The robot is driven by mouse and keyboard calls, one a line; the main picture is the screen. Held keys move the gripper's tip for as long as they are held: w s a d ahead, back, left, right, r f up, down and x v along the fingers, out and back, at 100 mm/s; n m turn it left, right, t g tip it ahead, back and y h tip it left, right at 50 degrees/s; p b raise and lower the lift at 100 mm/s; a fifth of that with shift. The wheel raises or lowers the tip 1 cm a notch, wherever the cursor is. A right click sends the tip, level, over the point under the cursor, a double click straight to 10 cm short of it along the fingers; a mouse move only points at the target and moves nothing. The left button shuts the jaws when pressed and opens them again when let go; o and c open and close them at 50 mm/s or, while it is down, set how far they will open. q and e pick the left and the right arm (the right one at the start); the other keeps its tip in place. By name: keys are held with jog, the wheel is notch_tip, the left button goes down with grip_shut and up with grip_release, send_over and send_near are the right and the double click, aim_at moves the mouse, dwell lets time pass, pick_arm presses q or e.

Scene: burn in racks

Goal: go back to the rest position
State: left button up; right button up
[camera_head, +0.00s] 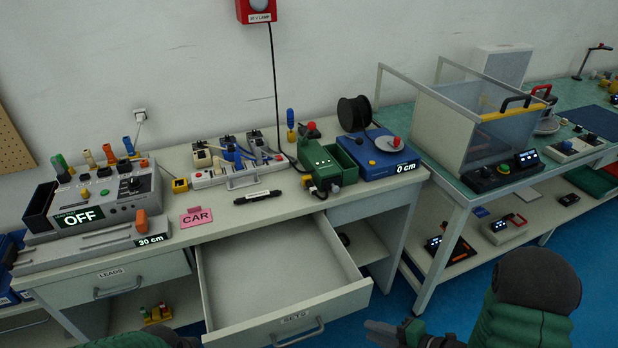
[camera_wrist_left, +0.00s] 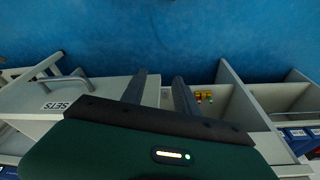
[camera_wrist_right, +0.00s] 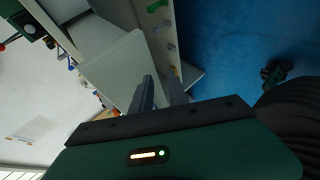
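My right gripper (camera_head: 395,334) shows at the bottom right of the head view, in front of the bench and apart from it. In the right wrist view its two fingers (camera_wrist_right: 160,92) are parallel with a gap between them and nothing held. My left gripper's fingers are out of the head view; only a green part of my left arm shows at the bottom left. In the left wrist view its two fingers (camera_wrist_left: 161,92) stand apart with nothing between them, near the bench front.
The SETS drawer (camera_head: 275,265) is pulled out and empty. The LEADS drawer (camera_head: 120,276) is shut. The bench top holds an OFF unit (camera_head: 105,200), a pink CAR card (camera_head: 196,218), a black marker (camera_head: 258,197) and a blue spool base (camera_head: 378,155).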

jog(key=w+d+r+m+g+h, duration=0.15)
jog(key=d+r+m+h, duration=0.35)
jog(key=m+h, duration=0.6)
jog(key=s+a+r+m+g+y, duration=0.25)
jog(key=s+a+m+g, duration=0.2)
jog(key=s+m, duration=0.75)
notch_tip(320, 180, up, 16)
jog(key=w+m+p, duration=0.1)
jog(key=p, duration=1.5)
jog(key=shift+r+p, duration=0.2)
jog(key=shift+p, duration=0.1)
jog(key=shift+w, duration=0.1)
